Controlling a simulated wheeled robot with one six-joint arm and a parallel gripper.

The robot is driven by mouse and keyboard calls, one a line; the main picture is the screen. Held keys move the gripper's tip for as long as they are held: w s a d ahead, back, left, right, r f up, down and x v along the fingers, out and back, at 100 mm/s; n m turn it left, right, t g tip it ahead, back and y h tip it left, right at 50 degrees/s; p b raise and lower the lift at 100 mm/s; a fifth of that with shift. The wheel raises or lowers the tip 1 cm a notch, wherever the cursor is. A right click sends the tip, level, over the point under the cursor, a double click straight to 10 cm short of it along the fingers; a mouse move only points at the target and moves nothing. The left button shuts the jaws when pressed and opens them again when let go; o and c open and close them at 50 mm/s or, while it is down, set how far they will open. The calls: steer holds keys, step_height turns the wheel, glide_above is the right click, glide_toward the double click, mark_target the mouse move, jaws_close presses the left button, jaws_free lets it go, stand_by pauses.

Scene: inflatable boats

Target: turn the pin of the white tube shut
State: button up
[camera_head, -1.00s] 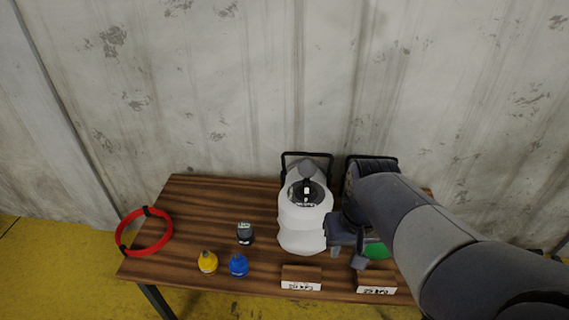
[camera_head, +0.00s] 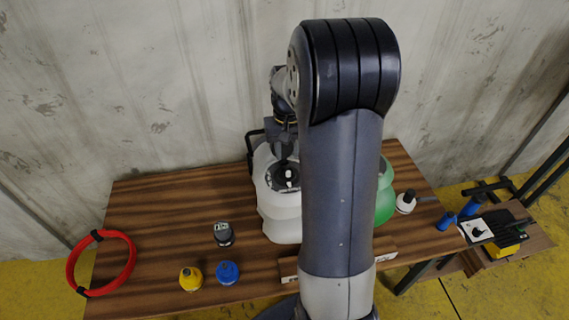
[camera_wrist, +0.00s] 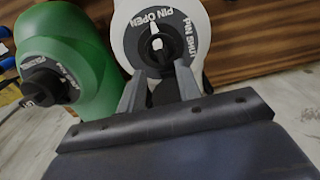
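The white tube (camera_head: 281,215) stands on the wooden table, partly hidden by my arm. Its black valve face with a pin (camera_wrist: 157,43) shows in the wrist view, with the words PIN OPEN and PIN SHUT around it. The pin's white pointer is toward PIN OPEN. My gripper (camera_wrist: 160,70) is open, its two fingers apart at the near edge of the valve face, with nothing seen between them. In the head view my gripper (camera_head: 284,155) is just above the valve. I cannot tell whether the fingers touch it.
A green tube (camera_head: 385,204) stands right beside the white one. A red ring (camera_head: 70,268), a dark gauge (camera_head: 223,234), a yellow bulb (camera_head: 190,279) and a blue bulb (camera_head: 227,273) lie at the left. A wall rises behind the table.

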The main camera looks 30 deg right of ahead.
mark_target(287, 169)
step_height(287, 169, down, 6)
steer(key=shift+f, duration=0.1)
steer(key=shift+c, duration=0.2)
jaws_close()
stand_by(0.3)
